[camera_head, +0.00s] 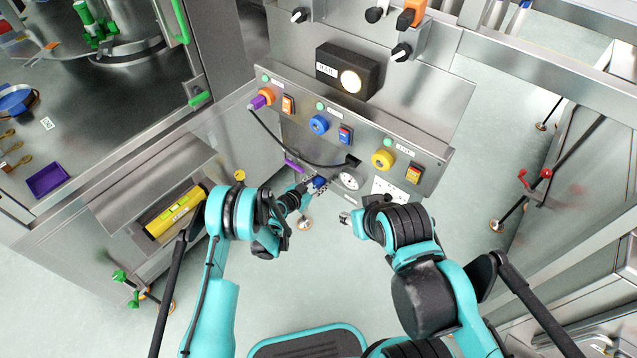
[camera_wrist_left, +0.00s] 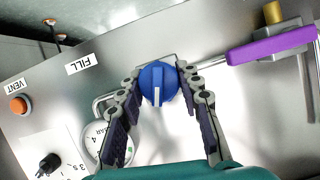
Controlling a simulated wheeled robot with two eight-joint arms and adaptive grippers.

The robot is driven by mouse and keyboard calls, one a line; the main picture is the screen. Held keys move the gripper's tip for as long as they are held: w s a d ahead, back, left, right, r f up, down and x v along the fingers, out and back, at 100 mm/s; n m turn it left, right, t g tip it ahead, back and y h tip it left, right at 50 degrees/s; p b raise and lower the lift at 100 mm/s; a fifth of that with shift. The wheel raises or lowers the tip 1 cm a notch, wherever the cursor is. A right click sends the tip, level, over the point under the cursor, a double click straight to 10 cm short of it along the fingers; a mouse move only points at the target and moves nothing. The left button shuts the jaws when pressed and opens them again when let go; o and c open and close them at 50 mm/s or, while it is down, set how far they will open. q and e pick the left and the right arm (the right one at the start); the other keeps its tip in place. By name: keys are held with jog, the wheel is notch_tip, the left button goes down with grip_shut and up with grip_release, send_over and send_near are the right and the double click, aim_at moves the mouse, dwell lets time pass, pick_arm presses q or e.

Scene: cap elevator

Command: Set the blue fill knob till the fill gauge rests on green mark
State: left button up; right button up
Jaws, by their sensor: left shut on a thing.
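The blue fill knob (camera_wrist_left: 157,84) sits on the steel panel near a FILL label (camera_wrist_left: 84,64); its pale pointer line points down in the left wrist view. My left gripper (camera_wrist_left: 159,74) is shut on this knob, one finger on each side. In the head view the knob (camera_head: 319,182) shows at the tip of my left gripper (camera_head: 315,185). The round white gauge (camera_head: 348,181) is just right of the knob; in the left wrist view a finger partly covers the gauge (camera_wrist_left: 93,136).
A purple lever (camera_wrist_left: 270,45) is beside the knob. An orange VENT button (camera_wrist_left: 18,105) and a black knob (camera_wrist_left: 48,164) are on the other side. Above, the sloped console carries a blue round button (camera_head: 318,124), a yellow one (camera_head: 382,159) and rocker switches. A black cable hangs across the panel.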

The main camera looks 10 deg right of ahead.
pick_arm(q)
jog(key=shift+n, duration=0.3)
jog(key=shift+w+n+g+h, duration=0.1)
jog(key=shift+n+g+h, duration=0.4)
jog(key=shift+n+g, duration=0.3)
jog(key=shift+n+g+h, duration=0.4)
jog(key=shift+n+h, duration=0.2)
jog(key=shift+n, duration=0.6)
jog(key=o, duration=1.2)
jog(key=shift+c, duration=0.2)
jog(key=v, duration=0.7)
jog(key=shift+a, duration=0.25)
